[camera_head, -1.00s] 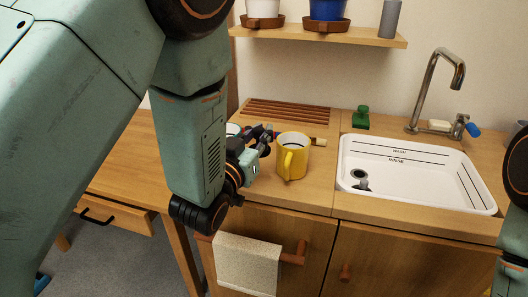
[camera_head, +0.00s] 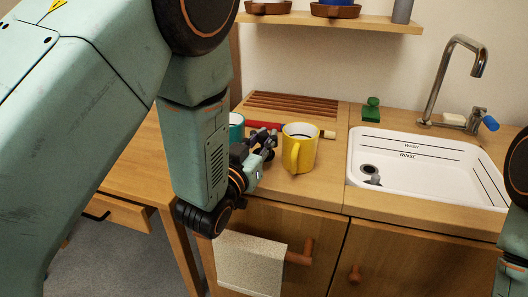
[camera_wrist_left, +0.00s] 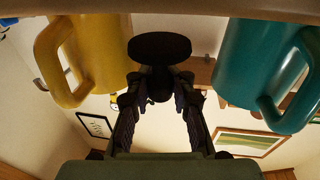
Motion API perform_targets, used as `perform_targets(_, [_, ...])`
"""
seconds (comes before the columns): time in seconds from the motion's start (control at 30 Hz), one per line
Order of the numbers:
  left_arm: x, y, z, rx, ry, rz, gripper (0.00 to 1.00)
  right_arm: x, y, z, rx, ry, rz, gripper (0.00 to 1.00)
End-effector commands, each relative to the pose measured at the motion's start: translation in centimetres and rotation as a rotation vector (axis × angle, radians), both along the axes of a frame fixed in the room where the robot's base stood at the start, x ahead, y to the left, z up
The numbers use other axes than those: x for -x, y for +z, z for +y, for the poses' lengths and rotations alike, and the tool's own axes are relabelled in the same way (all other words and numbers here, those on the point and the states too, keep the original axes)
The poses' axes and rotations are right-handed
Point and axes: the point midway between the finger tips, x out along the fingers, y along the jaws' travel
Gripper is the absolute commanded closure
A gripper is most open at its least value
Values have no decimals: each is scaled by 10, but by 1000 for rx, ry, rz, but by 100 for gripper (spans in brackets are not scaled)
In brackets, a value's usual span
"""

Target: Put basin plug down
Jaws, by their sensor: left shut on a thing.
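My left gripper (camera_head: 266,143) is low over the counter, just left of the yellow mug (camera_head: 301,148). In the left wrist view, my left gripper (camera_wrist_left: 158,92) is shut on a dark round piece, the basin plug (camera_wrist_left: 160,46), held by its narrow stem. The plug lies between the yellow mug (camera_wrist_left: 92,60) and the teal mug (camera_wrist_left: 262,62). I cannot tell whether it touches the counter. My right gripper is out of view; only part of that arm shows at the right edge.
The teal mug (camera_head: 236,127) is partly hidden behind my left arm. A red-handled tool (camera_head: 262,125) lies behind the gripper. The white basin (camera_head: 425,190) with its drain is to the right, with a tap (camera_head: 438,85) behind. A slatted rack (camera_head: 290,106) lies at the back.

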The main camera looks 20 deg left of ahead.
Motion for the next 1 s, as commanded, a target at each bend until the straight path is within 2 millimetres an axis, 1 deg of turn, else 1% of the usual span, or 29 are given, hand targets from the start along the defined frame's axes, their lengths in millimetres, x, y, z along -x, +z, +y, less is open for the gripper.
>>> perform_targets(0.03, [0,-12,1,0,1,4,100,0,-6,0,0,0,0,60])
perform_targets(0.1, [-1,-23,1,1,2,4,100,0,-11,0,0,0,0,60])
perform_targets(0.17, [-1,-28,1,2,2,2,100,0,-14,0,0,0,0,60])
perform_targets(0.4, [-3,-27,2,1,2,1,100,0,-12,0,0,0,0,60])
perform_targets(0.57, [-3,-31,2,1,2,1,100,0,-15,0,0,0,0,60])
perform_targets(0.6, [-2,-32,2,1,2,2,80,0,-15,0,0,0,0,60])
perform_targets(0.73, [-2,-31,2,1,2,2,69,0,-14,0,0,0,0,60])
perform_targets(1.0, [-2,-31,2,1,2,2,68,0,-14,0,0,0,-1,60])
